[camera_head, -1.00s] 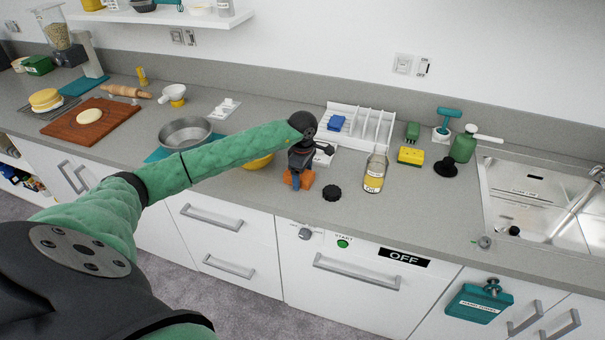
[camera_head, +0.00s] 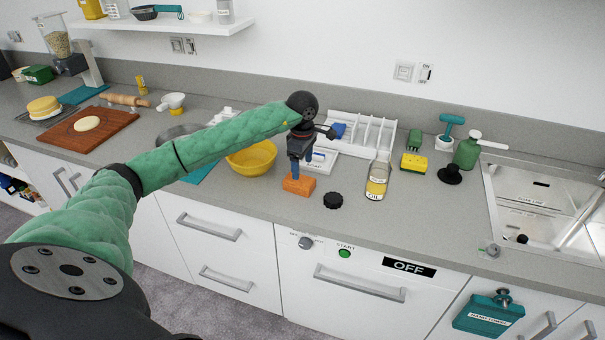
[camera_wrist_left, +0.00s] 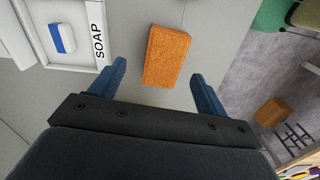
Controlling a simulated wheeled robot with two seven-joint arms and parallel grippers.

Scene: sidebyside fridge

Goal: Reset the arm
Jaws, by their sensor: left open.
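My left arm (camera_head: 205,150) reaches in from the left, over the counter. My left gripper (camera_head: 299,172) points down above an orange sponge-like block (camera_head: 298,186). In the left wrist view the left gripper (camera_wrist_left: 157,86) has its two blue fingers wide apart and nothing between them. The orange block (camera_wrist_left: 167,55) lies just ahead of the fingertips on the grey counter, with a visible gap to each finger. My right gripper is not in view.
Near the gripper are a soap tray (camera_head: 320,160), a black cap (camera_head: 333,200), an oil bottle (camera_head: 377,180) and a yellow bowl (camera_head: 252,158). A white rack (camera_head: 378,130) stands behind. The sink (camera_head: 530,200) is at right. Counter front is fairly clear.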

